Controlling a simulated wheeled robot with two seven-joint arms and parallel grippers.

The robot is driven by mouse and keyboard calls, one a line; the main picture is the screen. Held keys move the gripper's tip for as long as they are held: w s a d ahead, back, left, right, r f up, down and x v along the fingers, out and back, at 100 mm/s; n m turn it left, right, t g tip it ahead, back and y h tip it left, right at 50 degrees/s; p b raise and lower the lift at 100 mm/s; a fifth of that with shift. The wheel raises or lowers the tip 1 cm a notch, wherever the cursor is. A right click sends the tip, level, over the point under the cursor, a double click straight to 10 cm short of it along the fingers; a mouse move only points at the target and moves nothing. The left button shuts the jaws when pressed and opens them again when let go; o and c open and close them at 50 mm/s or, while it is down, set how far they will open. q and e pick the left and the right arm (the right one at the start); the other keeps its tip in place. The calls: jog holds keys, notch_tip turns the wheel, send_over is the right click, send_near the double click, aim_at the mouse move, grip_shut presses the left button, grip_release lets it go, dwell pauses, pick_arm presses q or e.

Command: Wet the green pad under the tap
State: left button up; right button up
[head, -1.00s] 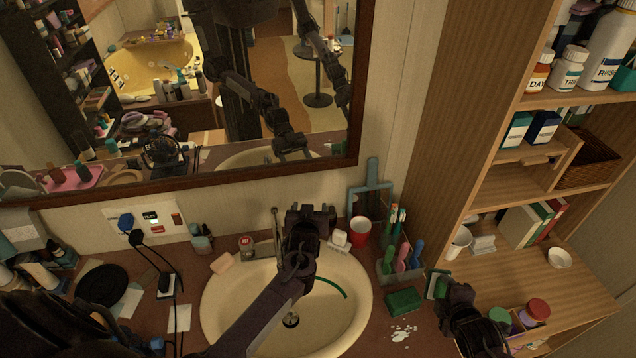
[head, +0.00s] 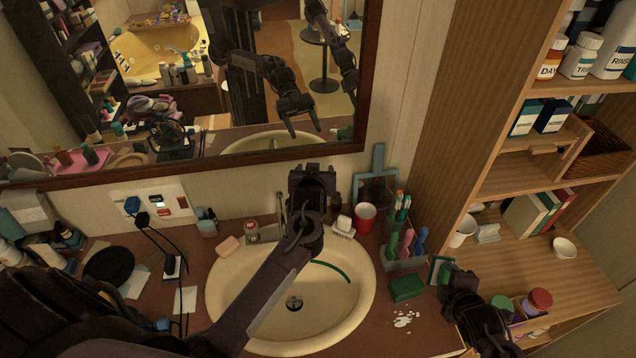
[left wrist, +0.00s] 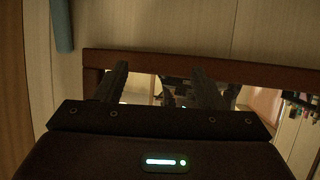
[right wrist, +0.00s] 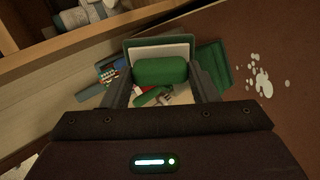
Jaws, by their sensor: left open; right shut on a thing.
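My right gripper (head: 443,272) is shut on a green pad (right wrist: 160,71) above the counter, right of the basin. A pale, green-edged slab (right wrist: 152,49) shows behind the pad in the right wrist view; I cannot tell whether they are joined. A green block (head: 406,288) lies on the counter beside the basin and also shows in the right wrist view (right wrist: 211,64). The tap (head: 280,212) stands at the back of the basin (head: 365,297), partly behind my left arm. My left gripper (head: 313,178) is open and empty, raised near the tap, facing the wall and mirror frame.
A wooden shelf unit (head: 455,130) rises at right. White spots (head: 404,319) mark the counter. The mirror (head: 366,110) hangs behind.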

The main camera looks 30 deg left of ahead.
jog(key=shift+s+f+b, duration=0.1)
jog(key=shift+f+b, duration=0.5)
jog(key=shift+f, duration=0.05)
jog(key=shift+d+f+b, duration=0.15)
jog(key=shift+f+b, duration=0.5)
jog(key=shift+f, duration=0.3)
pick_arm(q)
jog(key=s+d+f+n+g+h, duration=0.1)
jog(key=s+d+f+n+g, duration=0.1)
jog(key=d+f+n+g, duration=0.5)
pick_arm(e)
jog(key=shift+f+b, duration=0.1)
jog(key=shift+b, duration=0.25)
pick_arm(q)
jog(key=a+f+g+b, duration=0.1)
jog(key=a+f, duration=0.1)
jog(key=f, duration=0.1)
jog(key=w+a+f+n+g, duration=0.1)
jog(key=a+f, duration=0.1)
jog(key=f, duration=0.2)
jog(key=w+a+f+g+b, duration=0.1)
jog(key=a+f, duration=0.1)
jog(key=f, duration=0.2)
jog(key=shift+a+f+n+b, duration=0.1)
jog(key=shift+a+n+b, duration=0.15)
jog(key=shift+n+b, duration=0.15)
pick_arm(e)
notch_tip(320, 180, down, 3)
jog(key=shift+r, duration=0.15)
